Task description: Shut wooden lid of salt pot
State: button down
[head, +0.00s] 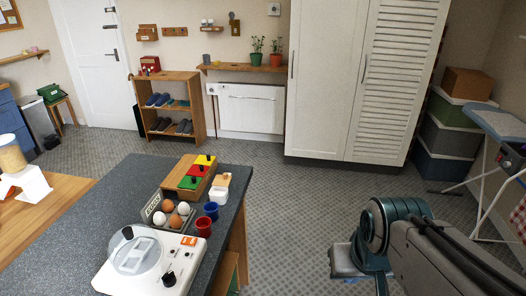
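The salt pot (218,195) is a small white pot at the right edge of the dark grey counter, beside the box with coloured lids. Its wooden lid (222,179) shows at the top and back of the pot and looks raised. At this size I cannot tell its exact angle. My gripper (346,263) is at the lower right, over the floor and well apart from the pot and counter. Its fingers are not clear enough to tell whether they are open. Nothing shows held in it.
Red and blue cups (207,219) stand just in front of the pot. Floor between counter and wardrobe (365,80) is clear.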

aim_at(225, 180)
jog(key=z, duration=0.15)
jog(key=i, duration=0.75)
jog(key=u, duration=0.6)
jog(key=i, duration=0.5)
jog(key=u, duration=0.4)
